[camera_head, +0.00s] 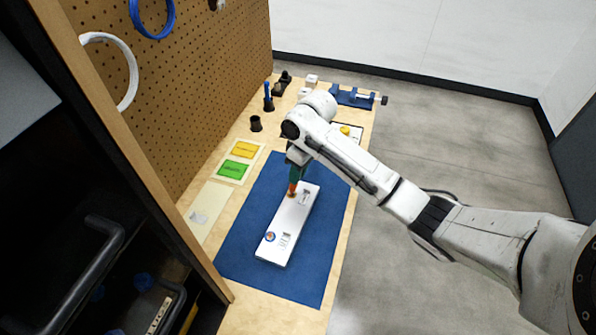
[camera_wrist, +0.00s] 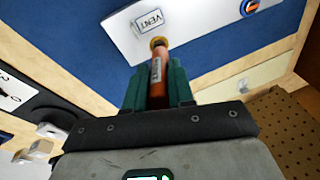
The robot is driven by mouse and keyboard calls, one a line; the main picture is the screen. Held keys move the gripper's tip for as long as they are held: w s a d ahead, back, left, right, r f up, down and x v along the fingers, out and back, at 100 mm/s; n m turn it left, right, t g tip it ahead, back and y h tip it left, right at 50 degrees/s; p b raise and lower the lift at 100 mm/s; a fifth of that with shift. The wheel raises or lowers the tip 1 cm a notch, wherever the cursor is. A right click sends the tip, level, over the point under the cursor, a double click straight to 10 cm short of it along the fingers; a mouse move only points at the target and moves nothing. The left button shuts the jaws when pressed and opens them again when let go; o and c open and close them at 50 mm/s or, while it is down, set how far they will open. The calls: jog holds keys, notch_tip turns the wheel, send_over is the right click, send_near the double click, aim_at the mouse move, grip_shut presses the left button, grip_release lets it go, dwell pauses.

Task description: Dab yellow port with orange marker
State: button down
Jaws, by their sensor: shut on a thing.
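My gripper (camera_head: 295,172) has green fingers and is shut on an orange marker (camera_head: 292,188). The marker points down at the far end of a white analyser panel (camera_head: 296,215). In the wrist view, my gripper (camera_wrist: 159,88) holds the marker (camera_wrist: 156,72) between its fingers. The marker's front end is at a yellow ring, which looks like the yellow port (camera_wrist: 158,42), beside a "VENT" label (camera_wrist: 149,21) on the panel (camera_wrist: 195,28). I cannot tell whether the tip touches it. A blue and orange round port (camera_head: 270,237) sits near the panel's near end.
The panel lies on a blue mat (camera_head: 316,270). Left of it are a yellow card (camera_head: 243,149) and a green card (camera_head: 234,169). Behind stand an empty black cup (camera_head: 255,124), a blue marker in a holder (camera_head: 268,97) and a blue fixture (camera_head: 355,98). A pegboard (camera_head: 190,80) borders the left.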

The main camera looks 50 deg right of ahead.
jog(key=shift+f, duration=0.15)
notch_tip(320, 180, up, 7)
jog(key=p, duration=0.7)
dwell(0.4)
dwell(0.5)
